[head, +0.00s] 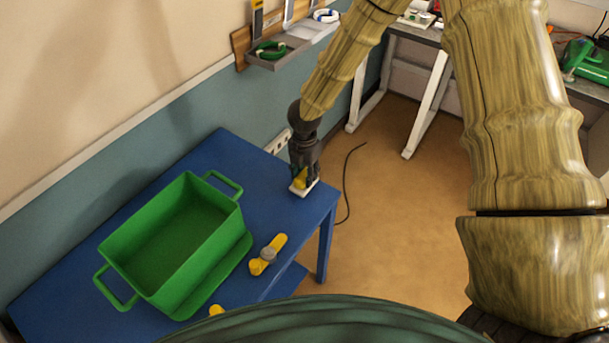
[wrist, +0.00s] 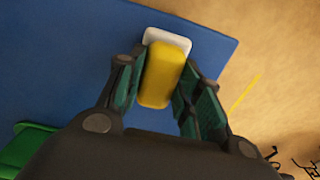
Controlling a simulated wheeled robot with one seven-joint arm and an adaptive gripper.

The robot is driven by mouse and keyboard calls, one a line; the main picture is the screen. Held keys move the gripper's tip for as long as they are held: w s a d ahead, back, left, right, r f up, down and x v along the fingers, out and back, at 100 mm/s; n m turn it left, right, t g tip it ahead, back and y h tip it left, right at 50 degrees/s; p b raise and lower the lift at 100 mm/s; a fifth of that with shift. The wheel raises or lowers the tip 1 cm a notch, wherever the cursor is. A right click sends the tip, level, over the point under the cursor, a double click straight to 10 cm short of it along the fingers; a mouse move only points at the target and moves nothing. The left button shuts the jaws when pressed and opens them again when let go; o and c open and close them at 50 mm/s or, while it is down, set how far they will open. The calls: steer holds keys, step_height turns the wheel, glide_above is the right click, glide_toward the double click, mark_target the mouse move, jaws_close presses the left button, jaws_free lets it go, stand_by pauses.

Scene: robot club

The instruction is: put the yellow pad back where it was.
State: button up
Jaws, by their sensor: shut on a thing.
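The yellow pad (wrist: 165,75) is a small rounded block between the two fingers of my gripper (wrist: 158,98) in the wrist view. My gripper is shut on it. In the head view my gripper (head: 302,175) points down at the far right corner of the blue table (head: 225,150), with the yellow pad (head: 299,178) showing at its fingertips. A white flat piece (head: 304,189) lies under the pad at that corner. It also shows in the wrist view (wrist: 168,37), partly covered by the pad. I cannot tell whether the pad touches it.
A green crate (head: 222,212) with handles stands on the table, left of my gripper. A yellow and grey item (head: 267,254) lies near the table's front edge, and another yellow piece (head: 217,310) is farther left. A wall rack (head: 285,50) hangs behind. A dark cable (head: 347,185) lies on the floor.

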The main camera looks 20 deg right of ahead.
mark_target(305, 174)
steer(key=shift+s+f+p, duration=0.2)
steer(key=shift+f+p, duration=0.2)
steer(key=shift+f, duration=0.2)
steer(key=shift+w+f, duration=0.1)
steer(key=shift+f, duration=0.3)
steer(key=o, duration=0.9)
steer(key=shift+r, duration=0.1)
steer(key=shift+r+b, duration=2)
steer(key=shift+r, duration=3.95)
